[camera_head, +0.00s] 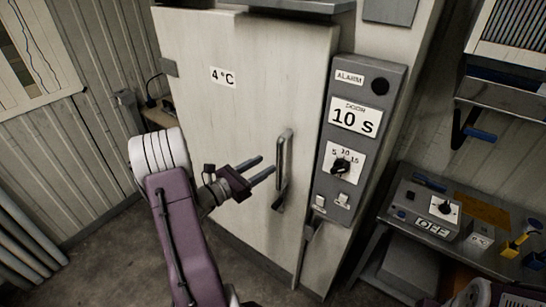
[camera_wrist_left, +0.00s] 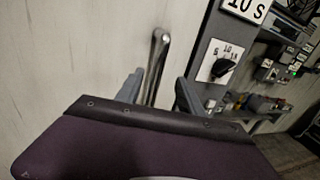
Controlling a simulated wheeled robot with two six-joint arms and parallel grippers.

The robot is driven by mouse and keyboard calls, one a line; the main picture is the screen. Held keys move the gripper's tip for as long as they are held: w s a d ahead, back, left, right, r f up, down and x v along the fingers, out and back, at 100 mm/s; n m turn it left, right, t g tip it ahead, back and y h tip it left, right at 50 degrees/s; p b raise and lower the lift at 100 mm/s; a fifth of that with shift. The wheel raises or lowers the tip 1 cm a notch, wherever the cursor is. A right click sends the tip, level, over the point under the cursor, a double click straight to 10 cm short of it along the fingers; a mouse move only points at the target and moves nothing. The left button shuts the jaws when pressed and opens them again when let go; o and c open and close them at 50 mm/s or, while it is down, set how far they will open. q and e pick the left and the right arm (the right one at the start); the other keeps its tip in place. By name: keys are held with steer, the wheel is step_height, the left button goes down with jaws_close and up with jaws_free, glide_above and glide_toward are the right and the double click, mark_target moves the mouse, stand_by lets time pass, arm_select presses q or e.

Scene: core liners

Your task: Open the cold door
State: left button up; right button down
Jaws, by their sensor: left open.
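The cold door (camera_head: 245,110) is a pale, worn panel marked "4 °C", and it looks shut in its frame. Its upright metal handle (camera_head: 284,165) is on the right side of the door. My left gripper (camera_head: 267,164) is open and empty just left of the handle, its two fingers pointing toward it. In the left wrist view, the handle (camera_wrist_left: 158,62) shows between the two spread fingers (camera_wrist_left: 160,92), which do not close on it. My right gripper is not in view; only a purple part of my right arm shows at the lower right.
A grey control panel (camera_head: 355,145) with a dial, switches and a "DOOR 10 S" label stands right of the door. A bench (camera_head: 372,245) with a box marked "OFF" and tools is at the right. Pipes lie at lower left. The floor before the door shows clear.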

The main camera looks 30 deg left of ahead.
mark_target(280, 154)
arm_select(q)
steer(key=p+x, duration=0.3)
steer(key=x, duration=0.5)
steer(key=shift+w+r, duration=0.1)
steer(key=shift+w, duration=0.15)
steer(key=shift+a, duration=0.15)
steer(key=c, duration=0.4)
jaws_close()
stand_by(0.7)
